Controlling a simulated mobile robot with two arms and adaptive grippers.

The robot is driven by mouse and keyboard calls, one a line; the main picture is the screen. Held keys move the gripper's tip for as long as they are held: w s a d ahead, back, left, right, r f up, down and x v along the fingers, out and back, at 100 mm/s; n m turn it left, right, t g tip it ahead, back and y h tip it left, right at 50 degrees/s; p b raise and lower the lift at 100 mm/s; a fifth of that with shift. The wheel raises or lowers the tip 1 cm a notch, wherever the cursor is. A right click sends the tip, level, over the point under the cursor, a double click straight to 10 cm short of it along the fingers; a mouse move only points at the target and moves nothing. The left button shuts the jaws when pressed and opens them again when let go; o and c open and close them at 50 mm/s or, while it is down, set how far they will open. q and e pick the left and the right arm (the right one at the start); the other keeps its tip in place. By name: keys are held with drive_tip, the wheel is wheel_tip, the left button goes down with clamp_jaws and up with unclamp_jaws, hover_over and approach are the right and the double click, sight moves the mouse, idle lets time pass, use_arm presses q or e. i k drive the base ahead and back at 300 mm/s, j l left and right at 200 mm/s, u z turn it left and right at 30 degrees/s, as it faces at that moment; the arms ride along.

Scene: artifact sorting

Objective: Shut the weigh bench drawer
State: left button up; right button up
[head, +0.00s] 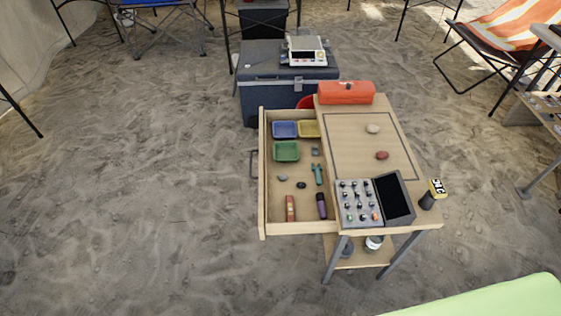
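The weigh bench (352,165) stands a little right of the middle in the head view. Its wooden drawer (262,200) is pulled out toward the left. A dark handle (253,164) is on the drawer's left front panel. Inside the drawer lie a blue tray (285,129), a yellow tray (309,129), a green tray (286,151), a teal tool (318,174), a red item (290,208), a purple item (322,206) and a few small stones. Neither of my grippers is in view.
A blue cooler (262,82) stands behind. The sand left of the drawer is clear.

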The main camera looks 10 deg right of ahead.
sight(272, 192)
drive_tip(key=j+z, duration=0.25)
drive_tip(key=j, duration=0.4)
drive_tip(key=i+j+z, duration=0.1)
drive_tip(key=j+z, duration=0.15)
drive_tip(key=j, duration=0.4)
drive_tip(key=u, duration=9.15)
drive_tip(key=j+u, duration=0.15)
drive_tip(key=u, duration=0.25)
drive_tip(key=j+u, duration=0.1)
drive_tip(key=u, duration=0.35)
drive_tip(key=j+u, duration=0.15)
drive_tip(key=u, duration=0.25)
drive_tip(key=j+u, duration=0.1)
drive_tip(key=u, duration=0.3)
drive_tip(key=i+j+u, duration=0.1)
drive_tip(key=u, duration=0.3)
drive_tip(key=i+j, duration=0.55)
drive_tip(key=k+l, duration=0.45)
